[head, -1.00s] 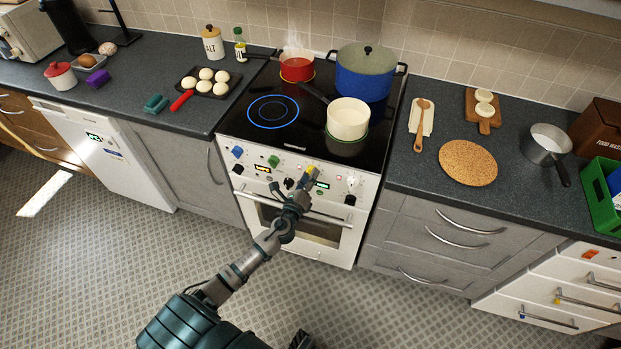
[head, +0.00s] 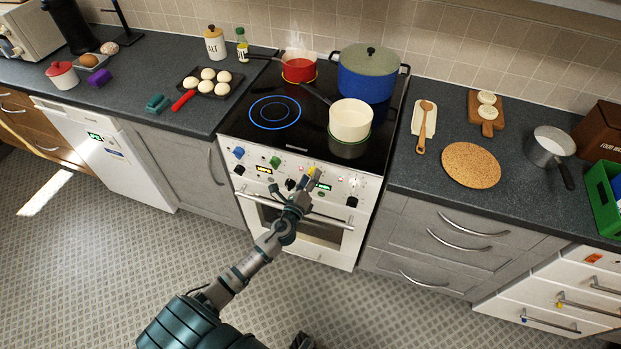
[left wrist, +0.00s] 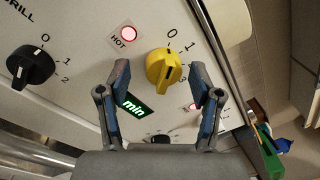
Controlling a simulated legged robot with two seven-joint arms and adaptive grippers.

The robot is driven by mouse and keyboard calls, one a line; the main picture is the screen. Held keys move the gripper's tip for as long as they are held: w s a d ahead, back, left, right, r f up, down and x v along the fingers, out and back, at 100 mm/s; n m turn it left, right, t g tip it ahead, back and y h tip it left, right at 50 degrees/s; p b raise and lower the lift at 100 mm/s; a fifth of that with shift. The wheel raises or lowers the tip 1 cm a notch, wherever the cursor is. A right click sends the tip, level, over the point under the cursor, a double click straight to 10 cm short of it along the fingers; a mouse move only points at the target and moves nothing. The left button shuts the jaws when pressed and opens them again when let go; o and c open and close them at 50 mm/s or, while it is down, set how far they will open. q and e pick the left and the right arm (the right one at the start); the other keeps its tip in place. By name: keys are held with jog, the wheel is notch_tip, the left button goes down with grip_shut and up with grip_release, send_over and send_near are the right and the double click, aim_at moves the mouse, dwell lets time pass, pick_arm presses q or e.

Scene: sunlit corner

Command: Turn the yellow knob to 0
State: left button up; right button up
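The yellow knob (head: 311,171) is on the white front panel of the stove. In the left wrist view the yellow knob (left wrist: 160,66) has a dark mark on its face; the digits 0 and 1 are printed above and to its right. I cannot tell for sure which digit it points to. My left gripper (head: 301,184) is in front of the panel at this knob. In the left wrist view the left gripper (left wrist: 160,80) is open, its fingers apart on either side of the knob, not visibly pressing it.
A black grill knob (left wrist: 31,68) is left of the yellow one. Blue (head: 238,152) and green (head: 275,161) knobs are further left on the panel. The oven handle (head: 300,213) runs below. A cream pot (head: 350,119) stands on the hob above.

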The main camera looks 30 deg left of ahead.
pick_arm(q)
jog(key=s+d, duration=0.2)
jog(key=s, duration=0.9)
jog(key=shift+s+f, duration=0.35)
